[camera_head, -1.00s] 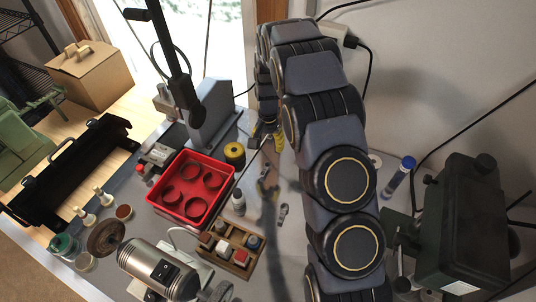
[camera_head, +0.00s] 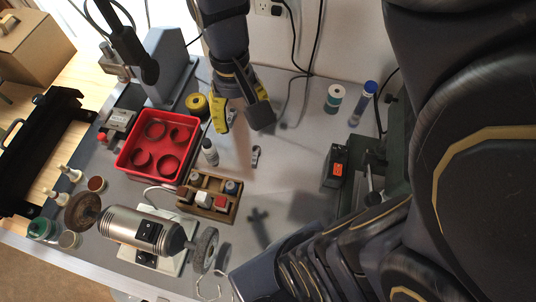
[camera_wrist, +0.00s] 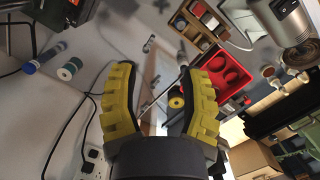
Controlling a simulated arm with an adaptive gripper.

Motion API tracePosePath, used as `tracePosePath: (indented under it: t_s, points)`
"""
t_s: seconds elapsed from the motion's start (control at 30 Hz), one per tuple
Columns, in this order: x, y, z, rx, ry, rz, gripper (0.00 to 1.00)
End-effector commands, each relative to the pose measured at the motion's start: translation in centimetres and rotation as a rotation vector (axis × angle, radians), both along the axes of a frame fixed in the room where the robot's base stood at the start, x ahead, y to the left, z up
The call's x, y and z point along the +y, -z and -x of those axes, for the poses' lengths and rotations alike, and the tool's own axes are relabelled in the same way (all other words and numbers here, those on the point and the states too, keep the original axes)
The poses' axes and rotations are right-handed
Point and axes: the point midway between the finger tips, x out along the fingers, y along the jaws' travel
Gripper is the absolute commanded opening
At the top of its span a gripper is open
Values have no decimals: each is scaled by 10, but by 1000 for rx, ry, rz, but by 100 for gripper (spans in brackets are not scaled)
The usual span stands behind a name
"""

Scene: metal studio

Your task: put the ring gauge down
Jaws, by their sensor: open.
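My gripper (camera_head: 240,116) hangs over the back of the grey bench, pointing down. In the wrist view its yellow-padded fingers (camera_wrist: 153,72) stand wide apart, with nothing held between them. I cannot pick out the ring gauge for certain. A yellow round piece with a dark centre (camera_head: 196,104) stands on the bench just left of my gripper, apart from it; it also shows beyond the fingers in the wrist view (camera_wrist: 176,102). A red tray (camera_head: 123,161) with several red round shapes inside lies further left. A small dark metal piece (camera_head: 255,156) lies below my gripper.
A white bottle (camera_head: 210,153) and a wooden block holder (camera_head: 210,211) stand near the tray. A bench grinder (camera_head: 140,230) is at the front left. A green-and-white roll (camera_head: 334,99) and a blue cylinder (camera_head: 364,103) stand at the right. The bench between is mostly clear.

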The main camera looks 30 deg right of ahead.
Motion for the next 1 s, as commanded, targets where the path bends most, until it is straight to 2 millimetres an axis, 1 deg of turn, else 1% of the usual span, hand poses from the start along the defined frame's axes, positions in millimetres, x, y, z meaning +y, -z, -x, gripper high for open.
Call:
tracePosePath:
  t_s: [0.03, 0.1, 0.2, 0.3, 0.4, 0.67, 0.7, 0.77, 0.8, 0.87, 0.97, 1.0]
  points:
    - [4, -6, 21, 0, -45, -6, 46]
    - [8, -10, 47, 5, -102, -12, 46]
    - [10, -14, 77, 12, -170, -13, 46]
    - [11, -13, 96, 19, -214, -14, 46]
    - [12, -13, 104, 21, -236, -16, 46]
    - [12, -13, 106, 20, -240, -18, 46]
    - [12, -14, 105, 19, -239, -17, 68]
    - [11, -15, 103, 16, -235, -17, 93]
    - [11, -17, 98, 15, -229, -16, 100]
    - [11, -21, 87, 11, -215, -15, 100]
    - [8, -30, 57, 12, -171, -10, 100]
    - [6, -35, 41, 9, -152, -9, 100]
